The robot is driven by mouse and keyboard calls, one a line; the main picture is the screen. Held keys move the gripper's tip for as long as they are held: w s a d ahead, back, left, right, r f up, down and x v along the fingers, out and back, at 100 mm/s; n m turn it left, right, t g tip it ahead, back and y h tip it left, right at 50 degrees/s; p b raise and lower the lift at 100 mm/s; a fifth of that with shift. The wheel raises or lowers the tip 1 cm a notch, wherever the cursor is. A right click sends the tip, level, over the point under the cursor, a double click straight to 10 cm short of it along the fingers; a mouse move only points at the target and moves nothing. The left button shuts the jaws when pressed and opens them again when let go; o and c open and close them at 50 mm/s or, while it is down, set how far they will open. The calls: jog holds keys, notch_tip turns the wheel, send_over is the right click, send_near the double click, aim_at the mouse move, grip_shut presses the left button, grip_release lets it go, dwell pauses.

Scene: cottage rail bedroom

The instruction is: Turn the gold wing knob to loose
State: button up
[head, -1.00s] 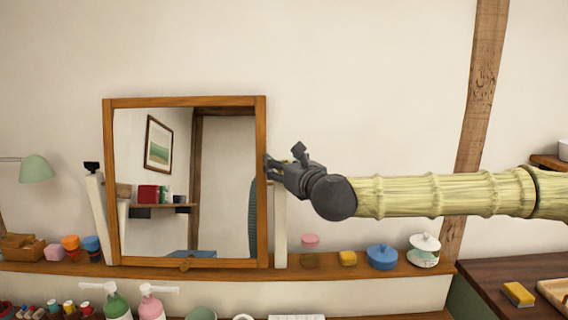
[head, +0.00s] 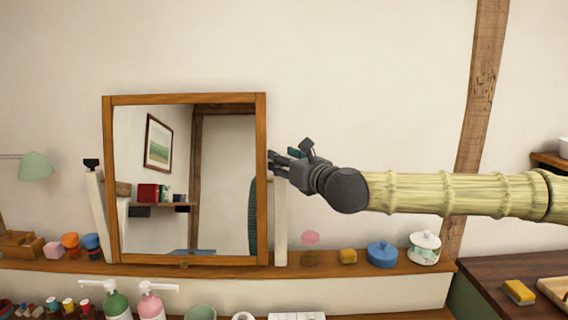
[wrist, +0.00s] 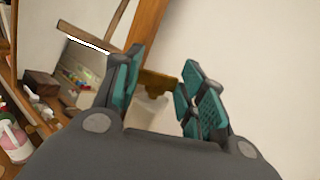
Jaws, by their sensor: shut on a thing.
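The gold wing knob (wrist: 157,83) shows in the wrist view between the two teal-padded fingers of my gripper (wrist: 162,66). My gripper is shut on it, with a pad at each side of the knob. In the head view my gripper (head: 273,164) is at the right side of the wood-framed mirror (head: 261,190), at the top of the pale right post (head: 280,225). There the fingers hide the knob. I cannot read the knob's turn from these views.
A dark knob (head: 91,164) tops the left post. The wall above my arm is clear.

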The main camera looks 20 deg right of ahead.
jog(key=shift+w+d+r+n+g+y+p, duration=0.1)
jog(key=shift+w+d+n+g+y+p, duration=0.2)
jog(key=shift+n+g+y+p, duration=1.35)
jog(key=shift+w+d+f+n+g+y+p, duration=0.1)
jog(key=shift+w+d+n+g+y+p, duration=0.35)
jog(key=shift+n+g+y, duration=2.1)
jog(key=shift+w+d+r+n+g+y+p, duration=0.1)
jog(key=shift+n+g+y+p, duration=1.2)
jog(key=shift+n+g+y, duration=0.8)
jog(key=shift+g, duration=0.5)
jog(key=o, duration=1)
jog(key=shift+d, duration=0.1)
jog(key=v, duration=1.2)
jog(key=shift+f, duration=0.35)
jog(key=shift+w, duration=0.1)
